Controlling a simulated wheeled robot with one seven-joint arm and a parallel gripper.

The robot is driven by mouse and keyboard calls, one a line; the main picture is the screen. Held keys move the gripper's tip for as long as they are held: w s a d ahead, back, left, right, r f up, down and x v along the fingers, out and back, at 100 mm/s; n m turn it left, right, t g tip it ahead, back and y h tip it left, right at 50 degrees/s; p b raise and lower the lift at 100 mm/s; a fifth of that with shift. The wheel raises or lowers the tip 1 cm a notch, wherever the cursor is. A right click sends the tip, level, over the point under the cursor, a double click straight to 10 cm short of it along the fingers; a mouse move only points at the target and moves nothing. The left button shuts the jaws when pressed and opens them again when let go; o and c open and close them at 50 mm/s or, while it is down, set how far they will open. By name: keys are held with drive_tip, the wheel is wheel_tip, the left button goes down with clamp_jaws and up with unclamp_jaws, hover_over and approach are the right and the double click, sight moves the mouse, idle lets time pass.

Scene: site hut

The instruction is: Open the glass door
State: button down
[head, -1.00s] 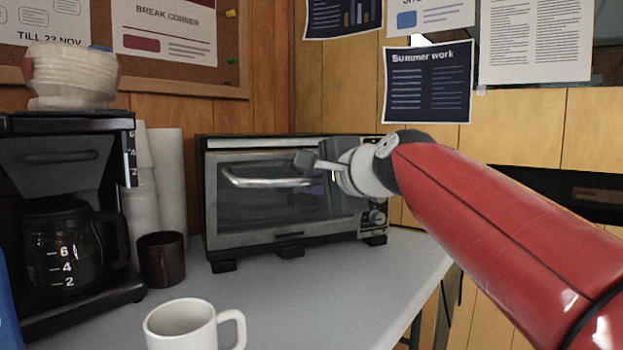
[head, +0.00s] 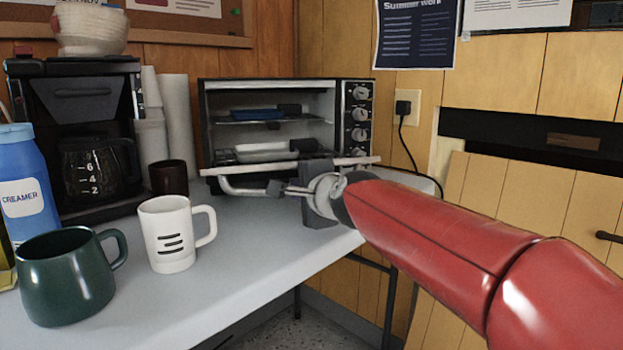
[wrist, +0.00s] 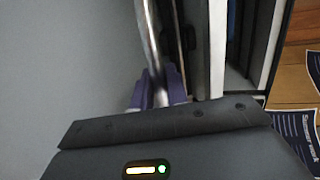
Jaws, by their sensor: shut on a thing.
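The toaster oven (head: 357,128) stands at the back of the table with its front open. Its glass door is folded down and shows nearly edge-on (head: 355,161), about level. The metal bar handle (head: 240,189) runs along the door's outer edge. My gripper (head: 282,188) is shut on this handle near its right part. In the wrist view my purple fingertips (wrist: 159,90) close around the handle bar (wrist: 151,38). Inside the oven, a blue item (head: 257,114) sits on the upper rack and a pale tray (head: 262,152) sits lower. My gripper hides part of the door.
A white mug (head: 168,238), a green mug (head: 68,280), and a blue creamer bottle (head: 30,165) stand at the left front. A coffee maker (head: 75,90) and a dark brown mug (head: 169,177) are left of the oven. The table in front of the door is mostly clear.

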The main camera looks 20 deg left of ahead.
drive_tip(key=shift+f+b, duration=0.3)
drive_tip(key=shift+f, duration=0.45)
drive_tip(key=c, duration=1.5)
unclamp_jaws()
drive_tip(key=shift+o, duration=0.2)
drive_tip(key=b+v, duration=0.1)
drive_tip(key=v, duration=0.6)
drive_tip(key=shift+s+d+r+b, duration=0.1)
drive_tip(key=shift+s+d+b, duration=0.15)
drive_tip(key=shift+d+b, duration=0.05)
